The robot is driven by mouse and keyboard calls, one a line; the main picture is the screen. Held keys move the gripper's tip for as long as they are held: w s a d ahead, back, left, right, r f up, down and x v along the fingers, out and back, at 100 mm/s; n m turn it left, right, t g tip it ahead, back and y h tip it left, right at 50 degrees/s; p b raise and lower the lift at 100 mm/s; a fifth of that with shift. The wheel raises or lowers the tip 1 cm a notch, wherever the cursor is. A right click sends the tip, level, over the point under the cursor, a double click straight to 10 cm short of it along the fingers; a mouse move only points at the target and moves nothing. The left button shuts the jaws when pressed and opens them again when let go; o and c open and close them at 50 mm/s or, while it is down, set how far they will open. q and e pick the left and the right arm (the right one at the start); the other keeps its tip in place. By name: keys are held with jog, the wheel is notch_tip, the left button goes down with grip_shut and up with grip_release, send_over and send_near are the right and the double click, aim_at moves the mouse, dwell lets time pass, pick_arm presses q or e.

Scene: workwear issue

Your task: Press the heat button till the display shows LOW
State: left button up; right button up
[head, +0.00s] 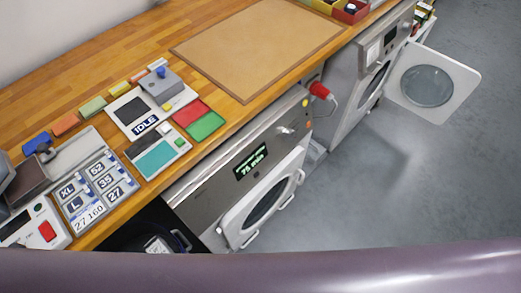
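A light grey device (128,108) on the wooden counter carries a small display (145,125) that reads IDLE. A grey block with a blue knob (160,71) sits at its back. In front of the display is a unit with a teal pad (156,158). LOW shows nowhere. Neither of my grippers is in view.
A size board (98,190) and a unit with a red button (47,231) stand at the left. Red and green pads (206,126) lie right of the device. Below the counter, a machine (250,150) shows 75 min. Another machine's door (430,88) hangs open. A brown mat (262,45) is clear.

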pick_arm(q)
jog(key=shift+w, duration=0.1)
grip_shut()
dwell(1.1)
